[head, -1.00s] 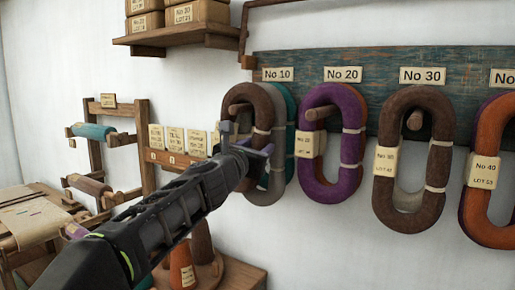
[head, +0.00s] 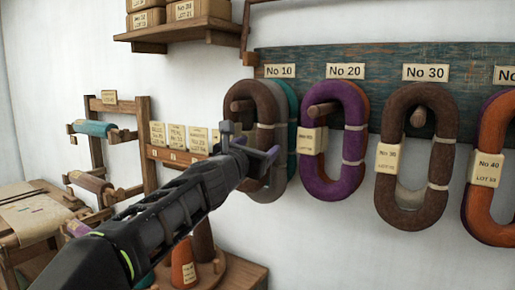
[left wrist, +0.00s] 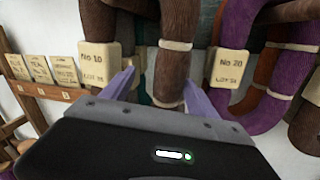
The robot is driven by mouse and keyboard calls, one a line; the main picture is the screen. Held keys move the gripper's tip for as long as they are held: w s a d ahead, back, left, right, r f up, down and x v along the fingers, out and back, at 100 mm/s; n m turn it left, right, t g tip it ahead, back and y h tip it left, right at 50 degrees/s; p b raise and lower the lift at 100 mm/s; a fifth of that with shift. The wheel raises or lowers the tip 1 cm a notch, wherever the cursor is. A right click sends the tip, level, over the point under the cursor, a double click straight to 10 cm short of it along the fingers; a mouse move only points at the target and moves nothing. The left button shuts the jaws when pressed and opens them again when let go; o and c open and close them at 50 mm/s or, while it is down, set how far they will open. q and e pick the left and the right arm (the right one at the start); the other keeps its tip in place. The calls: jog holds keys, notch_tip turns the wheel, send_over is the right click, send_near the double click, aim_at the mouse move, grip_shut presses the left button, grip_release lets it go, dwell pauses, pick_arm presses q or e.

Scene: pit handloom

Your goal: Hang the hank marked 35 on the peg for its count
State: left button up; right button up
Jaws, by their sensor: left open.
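Grey and teal hanks (head: 293,110) hang behind the brown one. I see no tag clearly reading No 35. My right gripper is not in view.
The peg board (head: 385,65) also carries a purple hank (head: 310,170) under No 20, a brown one (head: 388,150) under No 30 and an orange one (head: 480,215) tagged No 40. A shelf (head: 180,33) is above left; a tagged rack (head: 180,157) and cones (head: 183,265) are left and below.

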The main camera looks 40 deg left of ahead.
pick_arm(q)
jog(key=v, duration=0.7)
jog(key=shift+s, duration=0.2)
jog(key=shift+d+f, duration=0.1)
jog(key=shift+d, duration=0.05)
